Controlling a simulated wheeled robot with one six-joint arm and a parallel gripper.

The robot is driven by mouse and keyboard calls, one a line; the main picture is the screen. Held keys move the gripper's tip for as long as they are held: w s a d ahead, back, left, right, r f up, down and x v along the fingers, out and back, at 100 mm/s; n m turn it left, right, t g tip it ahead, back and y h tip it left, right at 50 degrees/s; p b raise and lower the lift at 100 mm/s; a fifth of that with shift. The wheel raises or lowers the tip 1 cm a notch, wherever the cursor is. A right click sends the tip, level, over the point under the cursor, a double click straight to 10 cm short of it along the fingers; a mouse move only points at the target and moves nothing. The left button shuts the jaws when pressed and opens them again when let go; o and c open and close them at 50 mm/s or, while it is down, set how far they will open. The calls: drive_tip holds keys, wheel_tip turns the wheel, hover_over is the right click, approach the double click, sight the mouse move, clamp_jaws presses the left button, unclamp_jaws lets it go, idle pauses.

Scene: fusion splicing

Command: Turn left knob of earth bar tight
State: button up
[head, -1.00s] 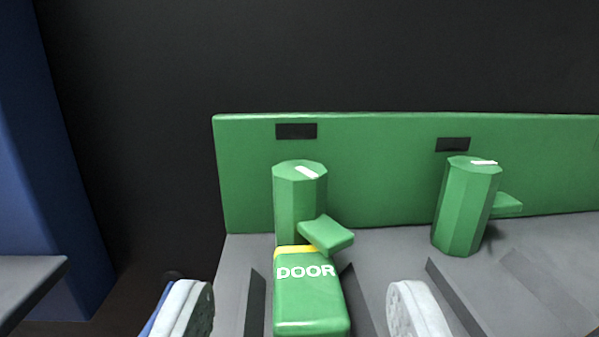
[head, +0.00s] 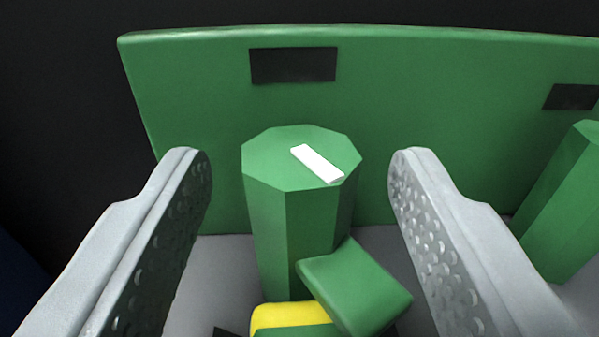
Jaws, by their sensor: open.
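The left knob (head: 292,225) is a green, many-sided upright post with a white mark (head: 317,164) on its top, slanting down to the right. A green tab (head: 355,287) sticks out from its lower front right side. The green earth bar (head: 210,95) stands behind it as an upright plate, with a dark label above the knob. My gripper (head: 300,165) is open, with one grey finger on each side of the left knob. A clear gap shows between each finger and the knob. The knob's base is partly hidden by the tab and a yellow-edged piece.
The right knob (head: 565,215) stands at the right edge, beyond my right finger. A yellow-edged green block (head: 288,317) sits low in front of the left knob, mostly cut off by the frame. Grey surface (head: 222,275) lies beneath.

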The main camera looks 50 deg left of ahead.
drive_tip(key=c, duration=1)
drive_tip(key=shift+s+a+m+t+h, duration=0.15)
drive_tip(key=shift+m+t+h, duration=0.45)
drive_tip(key=shift+t+h, duration=0.1)
drive_tip(key=shift+s+a+m+t+h, duration=0.1)
drive_tip(key=shift+a+m+t+h, duration=0.1)
drive_tip(key=shift+m+t+h, duration=0.8)
drive_tip(key=shift+s+a+m+t+h, duration=0.15)
drive_tip(key=shift+m+t+h, duration=0.6)
drive_tip(key=shift+h, duration=0.75)
drive_tip(key=shift+m+h, duration=0.75)
drive_tip(key=shift+h, duration=0.15)
drive_tip(key=o, duration=1)
